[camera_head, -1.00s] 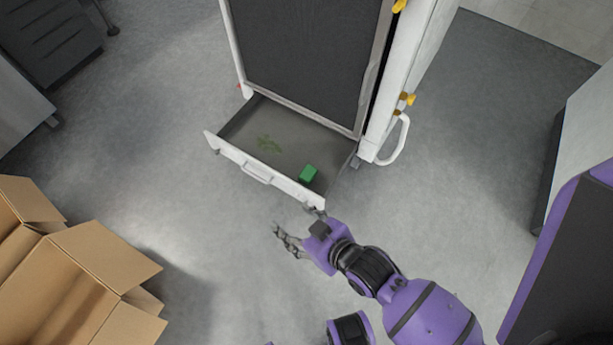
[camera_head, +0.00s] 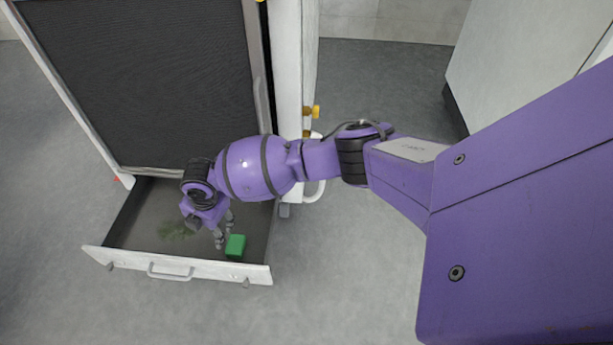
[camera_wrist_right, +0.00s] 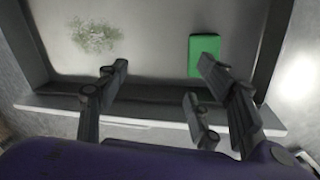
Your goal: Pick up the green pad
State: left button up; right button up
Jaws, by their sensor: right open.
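The green pad (camera_head: 235,246) lies in the open drawer, near its front right corner. In the right wrist view the green pad (camera_wrist_right: 204,53) lies flat on the drawer floor, partly covered at its lower part by a finger. My right gripper (camera_head: 221,236) reaches over the drawer and is just left of the pad. Its fingers are spread and empty in the right wrist view (camera_wrist_right: 158,95), with the pad beyond the right-hand fingers. My left gripper is not in view.
The open drawer's white front (camera_head: 200,270) has a handle (camera_head: 170,272). A green stain (camera_head: 176,230) marks the drawer floor. The washer's dark panel (camera_head: 150,85) rises behind the drawer. A white side handle (camera_head: 316,190) sits right of it. The floor in front is clear.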

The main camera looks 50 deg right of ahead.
aim_at(234, 244)
jog(key=shift+n+g+h, duration=0.4)
jog(key=shift+n+g, duration=0.5)
jog(key=s+d, duration=0.1)
jog(key=s+d+f, duration=0.1)
jog(key=s+d, duration=0.1)
jog(key=shift+s+d+f, duration=0.1)
jog(key=shift+s+f, duration=0.25)
jog(key=shift+f, duration=0.05)
jog(key=shift+s+n, duration=0.4)
jog(key=shift+s+f, duration=0.1)
jog(key=shift+f, duration=0.05)
notch_tip(234, 244, down, 3)
jog(key=shift+f+n+b, duration=0.1)
jog(key=shift+n+b, duration=0.2)
jog(key=shift+b, duration=0.55)
jog(key=f+b, duration=0.2)
jog(key=f, duration=0.1)
jog(key=f+b, duration=0.1)
jog(key=shift+w+a+f, duration=0.2)
jog(key=shift+w, duration=0.2)
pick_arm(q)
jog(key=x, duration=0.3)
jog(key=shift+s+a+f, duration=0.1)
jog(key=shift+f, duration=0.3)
pick_arm(e)
jog(key=c, duration=1)
